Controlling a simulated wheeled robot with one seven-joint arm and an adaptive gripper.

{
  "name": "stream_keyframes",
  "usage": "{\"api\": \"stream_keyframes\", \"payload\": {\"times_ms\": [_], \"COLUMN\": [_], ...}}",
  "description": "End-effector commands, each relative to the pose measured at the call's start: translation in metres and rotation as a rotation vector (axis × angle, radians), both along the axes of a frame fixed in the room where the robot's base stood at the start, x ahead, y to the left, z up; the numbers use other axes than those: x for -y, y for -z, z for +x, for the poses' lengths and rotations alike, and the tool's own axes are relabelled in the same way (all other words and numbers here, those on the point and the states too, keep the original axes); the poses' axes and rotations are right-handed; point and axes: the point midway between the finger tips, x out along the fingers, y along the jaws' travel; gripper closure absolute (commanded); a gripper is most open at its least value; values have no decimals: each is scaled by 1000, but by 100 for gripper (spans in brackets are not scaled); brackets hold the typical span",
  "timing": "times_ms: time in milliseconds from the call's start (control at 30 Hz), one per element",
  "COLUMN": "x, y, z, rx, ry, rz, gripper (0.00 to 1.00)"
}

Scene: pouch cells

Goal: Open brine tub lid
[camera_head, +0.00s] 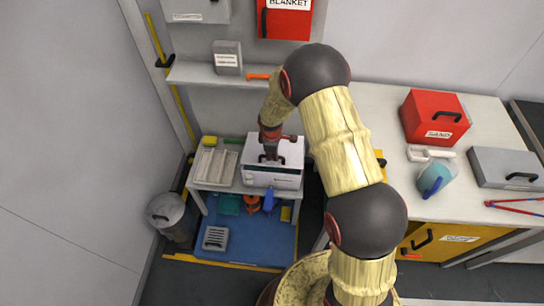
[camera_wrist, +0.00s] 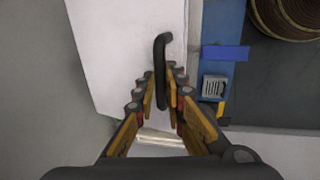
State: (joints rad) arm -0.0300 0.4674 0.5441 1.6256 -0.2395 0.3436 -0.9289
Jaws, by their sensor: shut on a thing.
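The brine tub (camera_head: 272,179) is a white box on a small low table, below and left of my arm in the head view. Its white lid (camera_head: 290,150) lies on top; from these frames I cannot tell whether it is slightly raised. In the wrist view the lid (camera_wrist: 110,40) fills the upper middle, with a black bar handle (camera_wrist: 161,65) on it. My gripper (camera_wrist: 163,85) has its fingers on either side of the handle, shut on it. In the head view my gripper (camera_head: 270,156) points down onto the lid and partly hides the handle.
A ribbed tray (camera_head: 213,166) stands left of the tub on the same low table. A grey bin (camera_head: 167,212) stands on the floor at left. A shelf (camera_head: 205,74) is above. A workbench (camera_head: 385,105) at right holds a red SAND box (camera_head: 434,117) and a grey case (camera_head: 505,167).

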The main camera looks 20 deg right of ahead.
Motion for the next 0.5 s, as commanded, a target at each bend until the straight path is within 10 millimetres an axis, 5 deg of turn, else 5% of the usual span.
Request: {"api": "stream_keyframes", "payload": {"times_ms": [100, 500], "x": [7, 26], "y": [-31, -70], "z": [20, 62], "rx": [19, 21], "ry": [0, 2], "rz": [0, -1], "gripper": [100, 100]}}
